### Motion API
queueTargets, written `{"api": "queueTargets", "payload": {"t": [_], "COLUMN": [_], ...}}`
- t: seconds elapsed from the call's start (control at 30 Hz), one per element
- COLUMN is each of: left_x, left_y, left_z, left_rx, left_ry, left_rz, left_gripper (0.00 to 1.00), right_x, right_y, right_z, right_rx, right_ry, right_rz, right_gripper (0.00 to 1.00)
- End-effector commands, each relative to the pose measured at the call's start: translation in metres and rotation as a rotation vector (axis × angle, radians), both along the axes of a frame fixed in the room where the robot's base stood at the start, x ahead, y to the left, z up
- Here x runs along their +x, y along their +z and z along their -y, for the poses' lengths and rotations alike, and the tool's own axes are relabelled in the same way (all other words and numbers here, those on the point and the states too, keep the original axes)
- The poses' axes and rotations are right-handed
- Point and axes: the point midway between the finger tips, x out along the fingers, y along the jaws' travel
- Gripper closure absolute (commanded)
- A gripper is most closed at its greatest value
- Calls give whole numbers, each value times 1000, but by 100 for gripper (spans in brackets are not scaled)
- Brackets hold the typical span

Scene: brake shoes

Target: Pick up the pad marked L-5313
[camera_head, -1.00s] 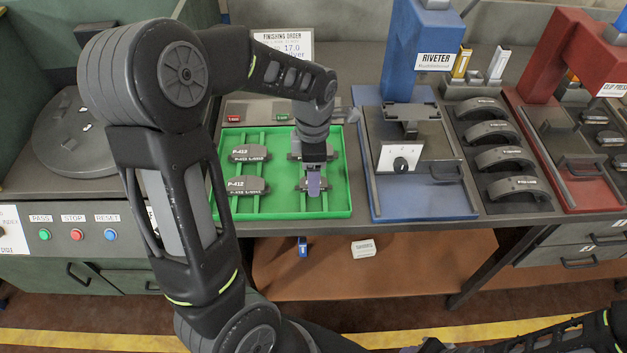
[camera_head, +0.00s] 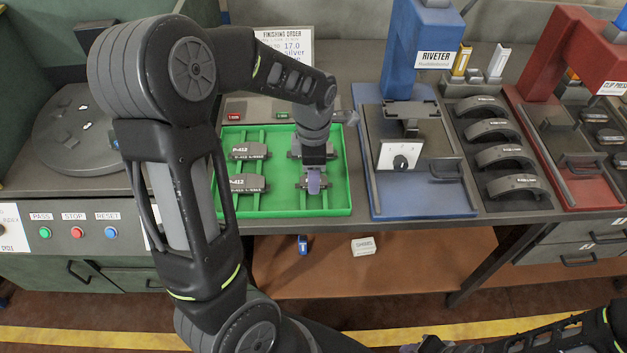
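Several dark grey brake pads lie in the green tray (camera_head: 284,213). Two sit in its left part, a rear pad (camera_head: 248,148) and a front pad (camera_head: 248,183), with small white print too fine to read surely. Two more sit in the right part: a rear one (camera_head: 327,153) and a front one (camera_head: 319,184), both partly hidden by my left gripper. My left gripper (camera_head: 314,184) points down over the front right pad; its finger gap cannot be made out. My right gripper (camera_head: 425,345) is at the bottom edge, mostly cut off. I cannot tell which pad reads L-5313.
A blue riveter (camera_head: 420,190) stands right of the tray. Beyond it are a rack of curved shoes (camera_head: 500,155) and a red clip press (camera_head: 560,60). A finishing order sign (camera_head: 290,45) stands behind the tray. A white box (camera_head: 363,246) lies on the lower shelf.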

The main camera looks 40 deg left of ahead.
Motion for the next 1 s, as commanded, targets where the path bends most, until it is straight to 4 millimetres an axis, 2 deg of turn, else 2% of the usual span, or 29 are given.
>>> {"api": "queueTargets", "payload": {"t": [0.07,0.53,0.87,1.0], "left_x": [0,0,0,1], "left_y": [0,0,1,7], "left_z": [0,0,0,0], "left_rx": [0,0,1,0], "left_ry": [0,0,0,0], "left_rz": [0,0,1,4], "left_gripper": [62,100,100,100], "right_x": [0,0,0,0], "right_y": [0,0,0,-1], "right_z": [0,0,0,0], "right_rx": [0,0,0,0], "right_ry": [0,0,0,0], "right_rz": [0,0,0,0], "right_gripper": [64,64,64,64]}}
